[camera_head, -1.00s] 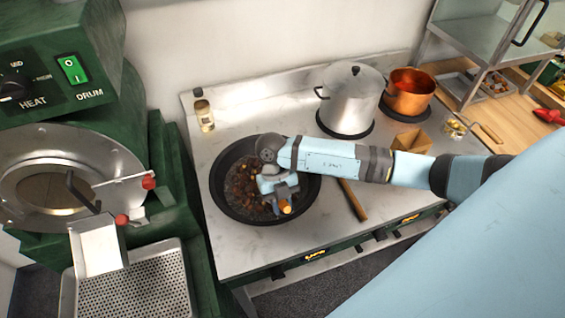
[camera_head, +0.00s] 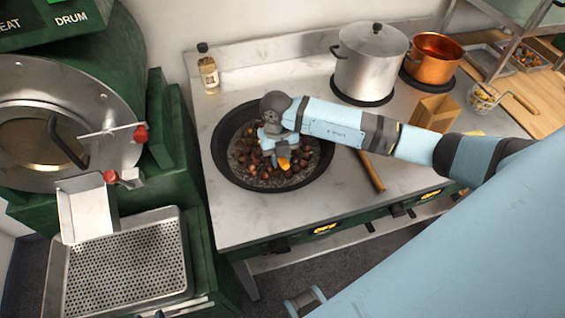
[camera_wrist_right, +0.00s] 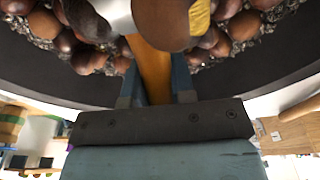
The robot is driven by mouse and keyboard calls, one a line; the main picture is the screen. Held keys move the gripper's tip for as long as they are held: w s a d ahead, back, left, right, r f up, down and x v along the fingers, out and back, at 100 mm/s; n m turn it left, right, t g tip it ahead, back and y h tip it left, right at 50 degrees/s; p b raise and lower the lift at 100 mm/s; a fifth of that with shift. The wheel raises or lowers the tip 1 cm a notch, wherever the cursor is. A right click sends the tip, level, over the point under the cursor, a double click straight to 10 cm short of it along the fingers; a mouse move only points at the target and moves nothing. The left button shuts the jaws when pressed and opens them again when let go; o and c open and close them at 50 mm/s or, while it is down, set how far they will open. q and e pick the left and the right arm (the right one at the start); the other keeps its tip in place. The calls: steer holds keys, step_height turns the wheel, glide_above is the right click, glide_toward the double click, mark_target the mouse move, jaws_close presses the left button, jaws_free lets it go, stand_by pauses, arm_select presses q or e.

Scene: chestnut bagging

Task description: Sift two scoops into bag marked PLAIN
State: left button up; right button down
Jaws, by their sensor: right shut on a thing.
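A dark pan (camera_head: 222,170) on the steel worktop holds brown chestnuts (camera_head: 262,178) among grey grit. My right gripper (camera_head: 277,150) is low over the chestnuts. It is shut on the orange handle (camera_wrist_right: 150,70) of a tool, seen between the fingers in the right wrist view. A pale metal part (camera_wrist_right: 115,14) shows beyond the handle; chestnuts and the picture edge hide the rest, so I cannot tell if it is loaded. A brown paper bag (camera_head: 437,112) stands open to the right of the pan; no marking is readable. My left gripper is not in view.
A steel pot (camera_head: 370,65) and a copper pot (camera_head: 436,58) stand behind. A bottle (camera_head: 208,70) is behind the pan. A wooden handle (camera_head: 372,170) lies right of the pan. The green drum roaster (camera_head: 140,120) and perforated tray (camera_head: 130,265) are at left.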

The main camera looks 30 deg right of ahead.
steer(key=shift+w+d+f+t+b, duration=0.1)
steer(key=shift+w+f+t+b, duration=0.35)
steer(key=shift+w+f+t, duration=0.05)
steer(key=r+t, duration=0.1)
steer(key=s+r+t+p, duration=0.1)
steer(key=r, duration=0.1)
steer(key=shift+s+r+h, duration=0.1)
steer(key=shift+r+h, duration=0.2)
steer(key=shift+h, duration=0.1)
steer(key=shift+s+a+r+t+p, duration=0.2)
steer(key=shift+r+t, duration=0.1)
steer(key=shift+r, duration=0.15)
steer(key=shift+s+a+r+t+p, duration=0.1)
steer(key=shift+s+r+t, duration=0.05)
steer(key=shift+r+t, duration=0.2)
steer(key=shift+s+f+b, duration=0.1)
steer(key=shift+s+b, duration=0.35)
steer(key=shift+s, duration=0.05)
steer(key=shift+s+a+t, duration=0.1)
steer(key=shift+s+t, duration=0.05)
steer(key=shift+t, duration=0.1)
